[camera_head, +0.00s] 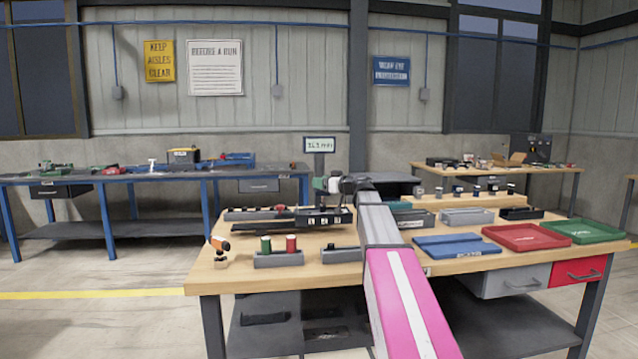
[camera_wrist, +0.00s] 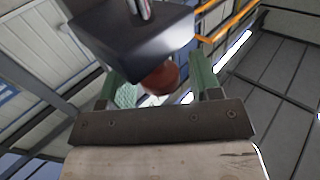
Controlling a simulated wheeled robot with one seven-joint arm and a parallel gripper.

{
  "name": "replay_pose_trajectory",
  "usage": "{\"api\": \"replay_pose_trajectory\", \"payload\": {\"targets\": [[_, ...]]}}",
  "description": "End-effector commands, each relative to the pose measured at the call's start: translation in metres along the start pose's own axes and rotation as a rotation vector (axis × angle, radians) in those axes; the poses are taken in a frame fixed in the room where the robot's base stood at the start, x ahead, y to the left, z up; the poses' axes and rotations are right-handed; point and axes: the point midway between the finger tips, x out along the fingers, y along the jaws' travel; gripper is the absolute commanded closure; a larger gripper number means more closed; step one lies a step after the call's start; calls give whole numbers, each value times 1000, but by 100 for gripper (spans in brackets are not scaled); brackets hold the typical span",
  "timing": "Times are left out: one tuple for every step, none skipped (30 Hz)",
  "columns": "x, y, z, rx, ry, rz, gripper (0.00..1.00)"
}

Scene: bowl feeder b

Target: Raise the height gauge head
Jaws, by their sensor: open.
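The height gauge stands at the back of the wooden bench, with a small lit display (camera_head: 320,145) on a dark post; its digits are too small to read surely. My gripper (camera_head: 322,184) is at the end of my outstretched arm, in front of the post and above the bench top. In the wrist view my gripper (camera_wrist: 158,72) has its two green fingers apart. A reddish-brown round knob (camera_wrist: 160,79) shows between them, below a dark box-shaped part (camera_wrist: 130,38), which looks like the gauge head. I cannot tell whether a finger touches the knob.
Around my arm on the wooden bench (camera_head: 222,280) are a holder with green and red cylinders (camera_head: 278,258), grey bins (camera_head: 466,216), a blue tray (camera_head: 455,245), a red tray (camera_head: 526,238) and a green tray (camera_head: 588,231). A dark rack (camera_head: 308,218) lies below my gripper.

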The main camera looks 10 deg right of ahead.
Motion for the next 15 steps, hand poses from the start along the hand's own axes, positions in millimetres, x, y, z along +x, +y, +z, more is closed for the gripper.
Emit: {"api": "replay_pose_trajectory", "payload": {"targets": [[7, 0, 0, 0, 0, -2, 42], [10, 0, 0, 0, 0, -2, 42], [12, 0, 0, 0, 0, -1, 42], [14, 0, 0, 0, 0, -1, 42], [15, 0, 0, 0, 0, 0, 42], [16, 0, 0, 0, 0, 0, 42], [17, 0, 0, 0, 0, 0, 42], [17, 0, 0, 0, 0, 0, 42], [17, 0, 0, 0, 0, 1, 42], [18, 0, 0, 0, 0, 1, 42], [17, 0, 0, 0, 0, 1, 42], [17, 0, 0, 0, 0, 1, 42], [17, 0, 0, 0, 0, 1, 42], [17, 0, 0, 0, 0, 0, 42], [17, 0, 0, 0, 0, 0, 42]]}}
